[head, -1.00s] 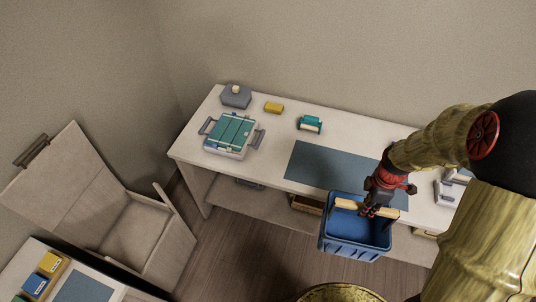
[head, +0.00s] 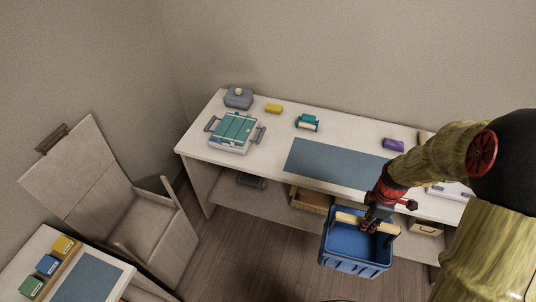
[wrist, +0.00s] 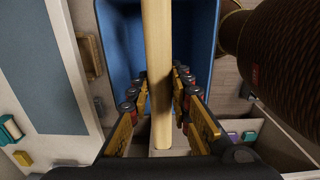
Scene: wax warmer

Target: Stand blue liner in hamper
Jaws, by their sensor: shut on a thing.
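The blue liner (head: 352,264) is an open-topped bin with a pale wooden bar handle (head: 352,219) across its top. My gripper (head: 376,224) is shut on that handle and holds the liner upright in front of the long table. In the wrist view the handle (wrist: 157,60) runs between the fingers, with the liner's blue inside (wrist: 118,48) beyond. The hamper (head: 158,232) is the beige box at the left, with its lid (head: 75,165) raised and a dark handle on the lid. The liner is well to the right of the hamper, apart from it.
The long white table (head: 270,155) bears a teal-topped case (head: 235,130), a grey container (head: 238,98) and small blocks. A basket (head: 310,199) sits on its lower shelf. A second table (head: 115,265) with coloured boxes stands at the lower left. Open floor (head: 250,250) lies between.

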